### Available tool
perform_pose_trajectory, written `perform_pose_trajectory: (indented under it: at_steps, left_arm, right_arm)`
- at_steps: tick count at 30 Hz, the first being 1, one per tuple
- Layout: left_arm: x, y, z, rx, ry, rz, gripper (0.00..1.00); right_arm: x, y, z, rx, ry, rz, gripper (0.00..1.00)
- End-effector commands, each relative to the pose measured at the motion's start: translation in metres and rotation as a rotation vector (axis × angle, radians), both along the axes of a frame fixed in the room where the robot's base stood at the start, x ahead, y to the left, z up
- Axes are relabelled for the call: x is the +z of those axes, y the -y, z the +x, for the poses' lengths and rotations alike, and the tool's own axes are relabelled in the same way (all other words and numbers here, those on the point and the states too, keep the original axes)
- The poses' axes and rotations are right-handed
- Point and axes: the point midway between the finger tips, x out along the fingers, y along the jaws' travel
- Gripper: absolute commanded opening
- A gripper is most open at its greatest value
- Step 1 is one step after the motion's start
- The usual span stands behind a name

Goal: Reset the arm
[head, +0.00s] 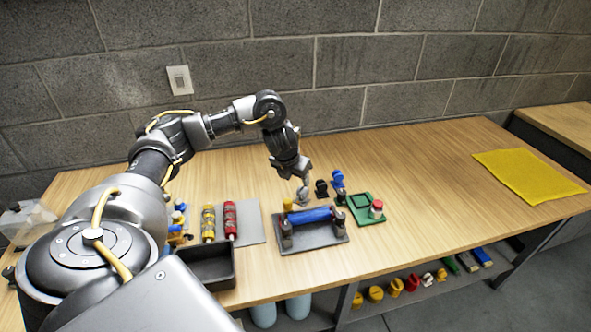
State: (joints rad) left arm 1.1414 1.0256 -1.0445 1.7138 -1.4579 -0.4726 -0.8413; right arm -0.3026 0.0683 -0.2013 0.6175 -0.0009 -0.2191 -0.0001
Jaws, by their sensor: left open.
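My left arm comes in from the left, and my left gripper (301,196) points down above the back of a dark tray (315,240). The gripper is open, with nothing visible held in it. On the tray lies a blue cylinder (309,215) between dark upright holders. A small yellow piece (287,204) stands at the tray's back left, close to the gripper. Whether the fingertips touch anything there is too small to tell. My right gripper is not in view.
Red (230,219) and yellow rollers (208,222) lie on a grey pad (251,229), near a black bin (207,268). A green board (364,213) with a red-and-white piece and a blue-and-black item (338,183) stand right of the gripper. A yellow cloth (528,175) lies right; the table between is clear.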

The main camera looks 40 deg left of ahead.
Motion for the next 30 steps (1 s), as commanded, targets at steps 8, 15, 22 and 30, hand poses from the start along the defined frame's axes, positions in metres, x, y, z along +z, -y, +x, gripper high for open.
perform_pose_trajectory:
  at_steps: [8, 15, 22, 30]
  left_arm:
    - [0.011, 0.001, -0.006, 0.0, -0.002, 0.0, 0.51]
    - [0.011, 0.001, -0.005, 0.0, -0.001, 0.0, 0.51]
    - [0.011, 0.001, -0.005, 0.0, -0.001, 0.0, 0.51]
    - [0.053, 0.001, -0.005, 0.0, 0.0, 0.0, 0.51]
  right_arm:
    - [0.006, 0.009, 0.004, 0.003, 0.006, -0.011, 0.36]
    - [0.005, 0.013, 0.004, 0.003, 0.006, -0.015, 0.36]
    - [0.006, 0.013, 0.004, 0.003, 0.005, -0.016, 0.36]
    - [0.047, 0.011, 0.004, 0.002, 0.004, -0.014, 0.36]
